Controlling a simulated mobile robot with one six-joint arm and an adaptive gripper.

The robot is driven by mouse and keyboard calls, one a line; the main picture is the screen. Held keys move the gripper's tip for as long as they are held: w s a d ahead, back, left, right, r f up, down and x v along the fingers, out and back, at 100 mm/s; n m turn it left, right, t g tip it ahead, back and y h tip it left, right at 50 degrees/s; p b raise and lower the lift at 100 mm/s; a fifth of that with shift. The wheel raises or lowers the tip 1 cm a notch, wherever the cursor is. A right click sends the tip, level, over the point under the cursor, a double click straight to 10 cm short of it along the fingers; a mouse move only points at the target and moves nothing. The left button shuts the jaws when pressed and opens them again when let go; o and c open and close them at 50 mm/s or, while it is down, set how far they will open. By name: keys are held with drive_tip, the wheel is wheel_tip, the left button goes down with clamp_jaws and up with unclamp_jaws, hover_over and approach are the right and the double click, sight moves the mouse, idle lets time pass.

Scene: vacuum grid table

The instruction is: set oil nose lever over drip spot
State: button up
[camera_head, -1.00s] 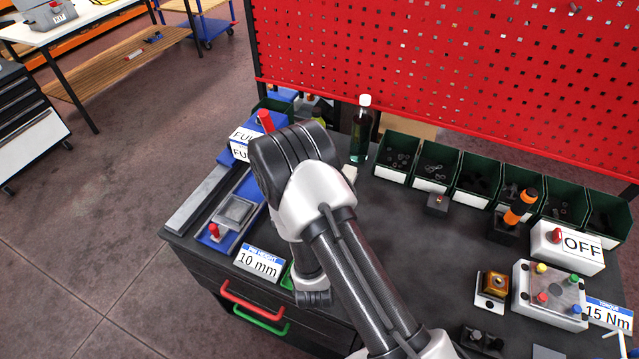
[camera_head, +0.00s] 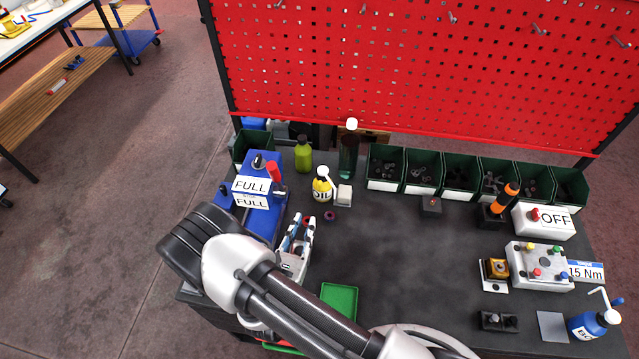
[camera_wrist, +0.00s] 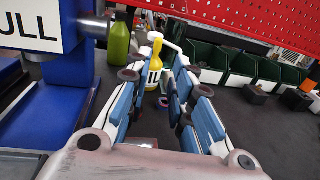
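The oil bottle (camera_head: 321,189) is yellow with a white label and a white nose lever (camera_head: 327,173). It stands upright on the dark table, just right of the blue machine. The bottle also shows in the wrist view (camera_wrist: 153,66), beyond my fingers and apart from them. My gripper (camera_head: 300,228) is open and empty, short of the bottle, with its fingers pointing toward it. Its blue-padded fingers are spread in the wrist view (camera_wrist: 157,95). A small dark red ring (camera_head: 330,215) lies on the table in front of the bottle. I cannot make out a marked drip spot.
The blue machine (camera_head: 262,212) with FULL labels stands left of the gripper. A green bottle (camera_head: 303,155), a dark bottle (camera_head: 347,160) and a white block (camera_head: 344,195) stand near the oil bottle. Green bins (camera_head: 386,184) line the back. The table's middle (camera_head: 400,255) is clear.

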sight(319, 185)
drive_tip(key=x, duration=1.4)
drive_tip(key=shift+w, duration=0.1)
drive_tip(key=shift+c, duration=0.5)
clamp_jaws()
